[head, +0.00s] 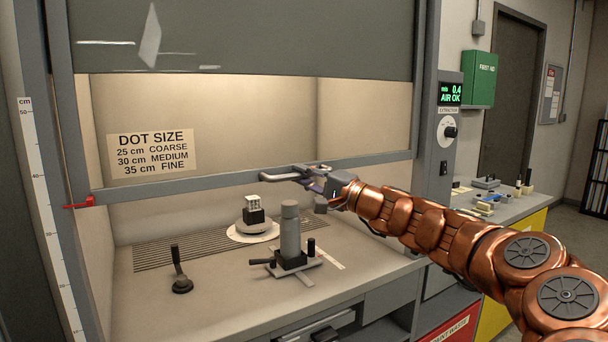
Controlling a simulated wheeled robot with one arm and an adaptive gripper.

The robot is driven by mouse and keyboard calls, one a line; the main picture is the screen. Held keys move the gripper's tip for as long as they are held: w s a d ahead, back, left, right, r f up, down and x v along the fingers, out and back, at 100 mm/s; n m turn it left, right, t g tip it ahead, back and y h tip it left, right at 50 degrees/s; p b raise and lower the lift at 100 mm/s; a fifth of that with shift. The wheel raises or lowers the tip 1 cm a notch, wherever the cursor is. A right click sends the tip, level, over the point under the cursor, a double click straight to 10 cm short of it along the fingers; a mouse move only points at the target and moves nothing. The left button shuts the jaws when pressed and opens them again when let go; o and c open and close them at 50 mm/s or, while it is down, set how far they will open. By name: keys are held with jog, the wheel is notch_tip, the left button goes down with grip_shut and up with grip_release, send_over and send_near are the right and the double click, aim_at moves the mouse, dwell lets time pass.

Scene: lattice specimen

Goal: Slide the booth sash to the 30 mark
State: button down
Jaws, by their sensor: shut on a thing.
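The booth sash is a glazed panel whose grey bottom rail (215,180) crosses the booth opening, with the opening clear below it. A red pointer (80,203) sits at the rail's left end, beside the white cm scale (45,190). The pointer tip lies below the 40 label and appears between 40 and 30; the lower labels are too small to read surely. My gripper (306,175) is at the rail, right of its middle, shut on the sash handle (275,177). The fingers hide part of the handle.
Inside the booth stand a stage with a grey column (290,232), a white round base with a small lattice block (253,216) and a black lever (181,272). A DOT SIZE sign (153,153) is on the back wall. A control post (447,130) stands right of the opening.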

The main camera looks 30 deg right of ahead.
jog(key=shift+f+b, duration=1.45)
jog(key=shift+f, duration=0.75)
jog(key=c, duration=1.1)
grip_release()
jog(key=shift+c, duration=0.2)
jog(key=shift+s, duration=0.1)
jog(key=v, duration=1.2)
